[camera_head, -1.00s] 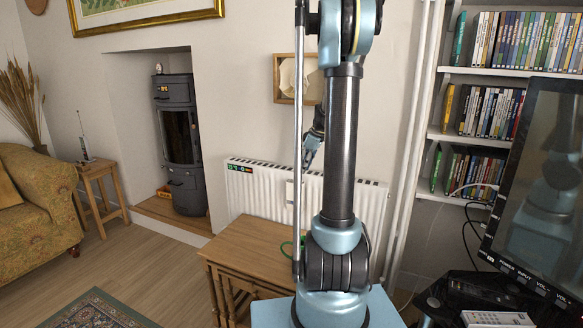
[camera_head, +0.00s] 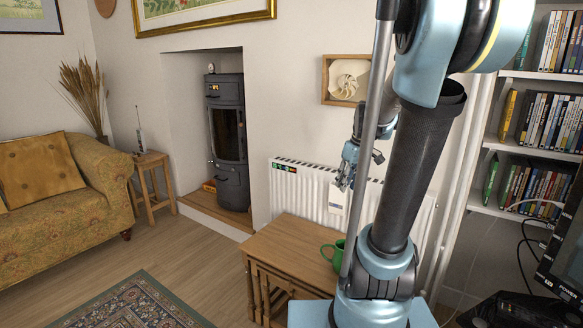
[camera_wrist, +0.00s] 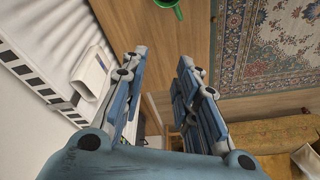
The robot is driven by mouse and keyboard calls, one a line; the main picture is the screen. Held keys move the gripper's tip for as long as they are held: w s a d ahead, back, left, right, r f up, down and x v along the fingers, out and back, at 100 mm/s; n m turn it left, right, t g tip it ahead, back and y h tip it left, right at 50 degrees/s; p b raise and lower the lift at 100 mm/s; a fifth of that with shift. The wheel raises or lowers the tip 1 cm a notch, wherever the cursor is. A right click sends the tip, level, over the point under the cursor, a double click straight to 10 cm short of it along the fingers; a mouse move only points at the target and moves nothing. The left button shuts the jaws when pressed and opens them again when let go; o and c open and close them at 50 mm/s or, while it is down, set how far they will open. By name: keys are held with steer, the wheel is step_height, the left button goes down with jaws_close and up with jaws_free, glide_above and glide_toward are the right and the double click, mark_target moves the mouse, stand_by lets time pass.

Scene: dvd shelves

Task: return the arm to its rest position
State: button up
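My gripper (camera_head: 345,180) hangs beyond my arm, in front of the white radiator and above the wooden nesting table. In the wrist view my gripper (camera_wrist: 158,80) shows two blue-grey fingers spread apart with a clear gap and nothing between them. My arm stands on its blue base at the right of the head view, its upper link tilted to the right. It partly covers the radiator and the wall behind.
A green mug (camera_head: 335,254) stands on the wooden nesting table (camera_head: 285,245). The white radiator (camera_head: 300,195) is close behind the gripper. A framed shell (camera_head: 345,82) hangs above. The DVD shelves (camera_head: 510,145) and a dark screen (camera_head: 565,250) stand at right. Open floor lies left.

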steer(key=s+f+m+h, duration=0.1)
steer(key=s+f+m, duration=0.2)
steer(key=s, duration=0.7)
steer(key=s+f+m+h, duration=0.1)
steer(key=s+f+m, duration=0.2)
steer(key=s+f, duration=0.3)
steer(key=s, duration=0.4)
steer(key=shift+f, duration=0.15)
steer(key=shift+s, duration=0.1)
steer(key=shift+w+f, duration=0.2)
steer(key=shift+w, duration=0.25)
